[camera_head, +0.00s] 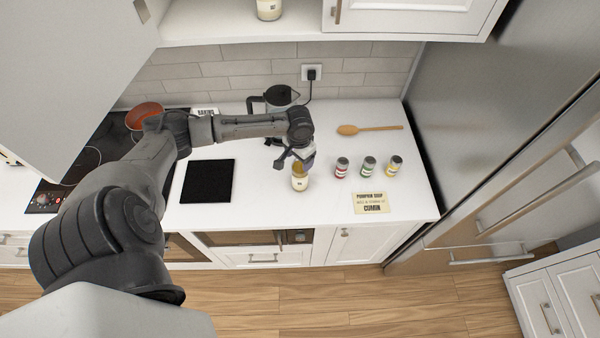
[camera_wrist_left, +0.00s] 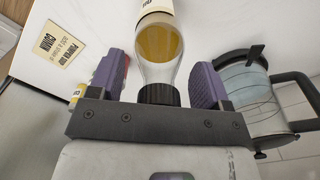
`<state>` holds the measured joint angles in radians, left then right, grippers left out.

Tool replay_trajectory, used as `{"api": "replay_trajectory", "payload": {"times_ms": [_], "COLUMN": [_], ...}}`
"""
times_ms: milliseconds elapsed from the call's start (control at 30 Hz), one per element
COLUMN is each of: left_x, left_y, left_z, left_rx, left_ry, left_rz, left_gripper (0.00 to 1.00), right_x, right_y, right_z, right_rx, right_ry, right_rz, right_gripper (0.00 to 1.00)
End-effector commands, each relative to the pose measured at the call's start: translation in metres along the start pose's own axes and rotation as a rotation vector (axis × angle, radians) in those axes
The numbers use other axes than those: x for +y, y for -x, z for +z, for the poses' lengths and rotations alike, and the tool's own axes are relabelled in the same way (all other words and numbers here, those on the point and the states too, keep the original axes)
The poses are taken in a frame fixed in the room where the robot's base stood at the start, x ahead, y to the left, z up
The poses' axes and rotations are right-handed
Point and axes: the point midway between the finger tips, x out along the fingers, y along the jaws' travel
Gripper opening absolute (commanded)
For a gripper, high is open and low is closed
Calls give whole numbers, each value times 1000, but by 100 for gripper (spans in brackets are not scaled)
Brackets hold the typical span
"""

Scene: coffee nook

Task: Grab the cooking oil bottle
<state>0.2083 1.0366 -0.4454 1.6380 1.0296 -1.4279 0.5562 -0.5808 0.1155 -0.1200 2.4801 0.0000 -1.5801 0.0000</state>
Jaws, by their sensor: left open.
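The cooking oil bottle (camera_head: 300,178) stands on the white counter. It holds yellow oil and has a pale label. My left gripper (camera_head: 293,160) is right at the bottle, at its upper part in the head view. In the left wrist view the bottle (camera_wrist_left: 160,45) lies between the two purple fingers of my open left gripper (camera_wrist_left: 160,85), its dark cap toward the palm. Gaps show on both sides of the bottle's neck, so the fingers are apart from it. My right gripper is not in view.
A glass kettle (camera_head: 281,97) stands behind the gripper. Several small spice jars (camera_head: 368,166) stand to the right, with a cumin card (camera_head: 371,203) in front and a wooden spoon (camera_head: 370,129) behind. A black mat (camera_head: 208,181) lies left.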

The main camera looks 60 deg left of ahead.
Motion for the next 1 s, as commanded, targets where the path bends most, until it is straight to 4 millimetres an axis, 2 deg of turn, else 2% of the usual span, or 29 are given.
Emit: {"api": "replay_trajectory", "payload": {"times_ms": [100,833,1000], "left_x": [0,0,0], "left_y": [0,0,0], "left_z": [0,0,0], "left_rx": [0,0,0], "left_ry": [0,0,0], "left_rz": [0,0,0], "left_gripper": [70,0,0], "right_x": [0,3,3], "right_y": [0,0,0], "right_z": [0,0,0], "right_rx": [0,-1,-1], "right_ry": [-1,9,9], "right_rz": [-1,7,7], "right_gripper": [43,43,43]}}
